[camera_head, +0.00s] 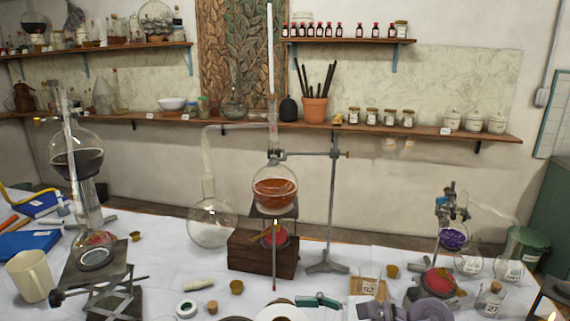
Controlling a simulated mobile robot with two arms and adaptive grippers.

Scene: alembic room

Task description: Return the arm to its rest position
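A round flask of orange-brown liquid (275,190) sits in the middle, held beside a metal stand (333,200).
A flask of dark liquid (77,160) stands at left by a beige mug (30,276). A clear flask (212,226) stands left of the wooden block (262,256). A purple-filled flask (452,238) is at right.

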